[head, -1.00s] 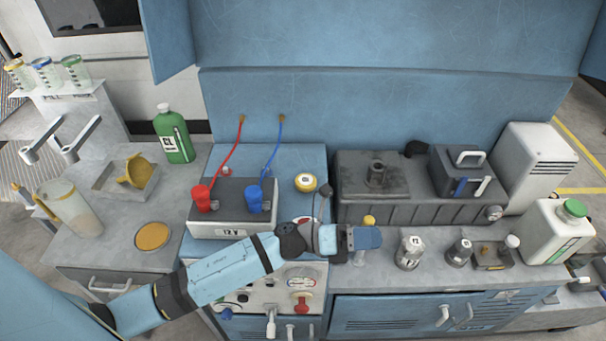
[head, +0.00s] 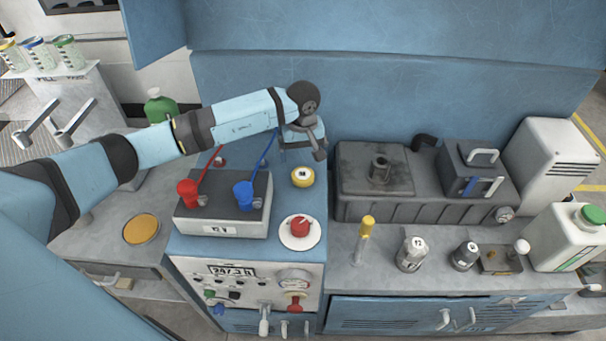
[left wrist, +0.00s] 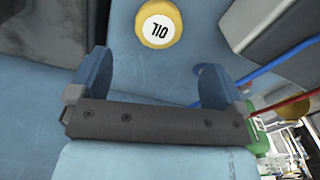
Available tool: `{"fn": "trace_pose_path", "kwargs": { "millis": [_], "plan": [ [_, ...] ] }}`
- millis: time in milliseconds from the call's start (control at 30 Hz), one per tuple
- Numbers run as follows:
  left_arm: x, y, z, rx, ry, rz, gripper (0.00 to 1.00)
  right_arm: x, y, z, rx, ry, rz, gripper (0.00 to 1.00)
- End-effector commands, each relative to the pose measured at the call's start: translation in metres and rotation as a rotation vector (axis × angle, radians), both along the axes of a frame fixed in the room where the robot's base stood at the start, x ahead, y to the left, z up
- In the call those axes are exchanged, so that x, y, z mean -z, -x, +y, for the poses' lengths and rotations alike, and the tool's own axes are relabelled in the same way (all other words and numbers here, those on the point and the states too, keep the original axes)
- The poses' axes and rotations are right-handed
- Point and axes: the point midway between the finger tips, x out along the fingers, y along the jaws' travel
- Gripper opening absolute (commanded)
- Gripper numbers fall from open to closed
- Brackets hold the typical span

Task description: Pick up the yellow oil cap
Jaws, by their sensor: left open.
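The yellow oil cap (head: 302,176) lies on the blue bench top, right of the battery with red and blue terminals. Its white label shows upside-down "OIL" lettering in the left wrist view (left wrist: 159,24). My left gripper (head: 302,146) is just behind the cap in the head view, apart from it. In the left wrist view its two blue fingers (left wrist: 155,72) are spread wide with nothing between them, and the cap lies beyond the fingertips. My right gripper is not in view.
The battery (head: 222,215) with a red and a blue cable stands left of the cap. A red knob (head: 299,227) on a white disc is in front of it. A grey tank unit (head: 375,170) stands to the right. The blue back panel (head: 400,90) rises behind.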

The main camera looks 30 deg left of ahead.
Motion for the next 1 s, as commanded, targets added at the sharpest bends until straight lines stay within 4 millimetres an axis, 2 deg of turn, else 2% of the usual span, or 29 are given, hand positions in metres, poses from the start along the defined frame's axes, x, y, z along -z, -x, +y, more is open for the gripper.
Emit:
{"fn": "trace_pose_path", "kwargs": {
  "millis": [133,367,700,967,1000],
  "plan": [
    [0.026,0.0,-0.001,-0.002,0.003,0.002,0.96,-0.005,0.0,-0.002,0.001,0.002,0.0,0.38],
    [0.043,0.0,-0.001,-0.001,0.004,0.0,0.96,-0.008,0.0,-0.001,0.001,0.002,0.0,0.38],
    [0.087,-0.001,-0.001,-0.003,0.005,0.001,0.96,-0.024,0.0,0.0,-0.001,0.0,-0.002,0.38],
    [0.092,-0.001,0.0,-0.001,0.003,-0.001,0.96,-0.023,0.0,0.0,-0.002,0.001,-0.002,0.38],
    [0.092,-0.001,0.0,-0.001,0.003,-0.001,0.92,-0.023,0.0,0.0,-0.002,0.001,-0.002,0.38]
  ]
}}
